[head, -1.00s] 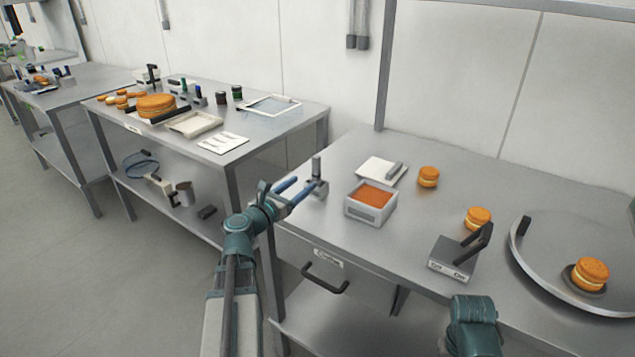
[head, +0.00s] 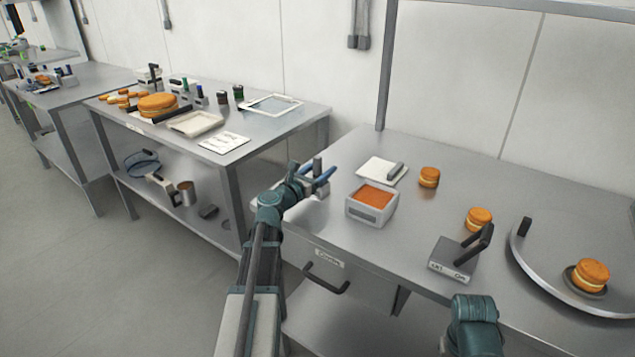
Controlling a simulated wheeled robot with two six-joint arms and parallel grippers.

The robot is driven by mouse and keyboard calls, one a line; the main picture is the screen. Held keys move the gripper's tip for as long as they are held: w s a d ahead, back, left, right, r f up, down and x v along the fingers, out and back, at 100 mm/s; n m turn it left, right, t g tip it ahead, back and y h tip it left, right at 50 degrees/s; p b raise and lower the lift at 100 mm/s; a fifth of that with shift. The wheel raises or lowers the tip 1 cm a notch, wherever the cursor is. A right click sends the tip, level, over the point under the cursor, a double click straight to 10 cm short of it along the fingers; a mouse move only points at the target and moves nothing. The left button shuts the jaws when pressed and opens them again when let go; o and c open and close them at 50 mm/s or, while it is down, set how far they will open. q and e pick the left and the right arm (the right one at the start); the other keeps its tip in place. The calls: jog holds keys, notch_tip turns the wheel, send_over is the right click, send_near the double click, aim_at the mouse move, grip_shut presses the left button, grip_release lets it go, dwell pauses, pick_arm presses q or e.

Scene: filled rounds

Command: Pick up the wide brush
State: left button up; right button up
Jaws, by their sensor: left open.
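A grey upright piece with a wider block at its foot, which I take for the wide brush (head: 321,193), stands at the left end of the right-hand steel table. My left gripper (head: 314,174) is open, and its blue fingers are right at the brush's upright part. The fingers partly cover the brush, and I cannot tell whether they touch it. My right gripper is out of view; only a teal part of my right arm shows at the bottom.
A white box with orange filling (head: 372,202) stands right of the brush. Behind it lies a white board (head: 376,169) with a grey bar.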

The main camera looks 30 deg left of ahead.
pick_arm(q)
jog(key=shift+w, duration=0.65)
grip_shut()
notch_tip(320, 180, up, 10)
jog(key=p, duration=1)
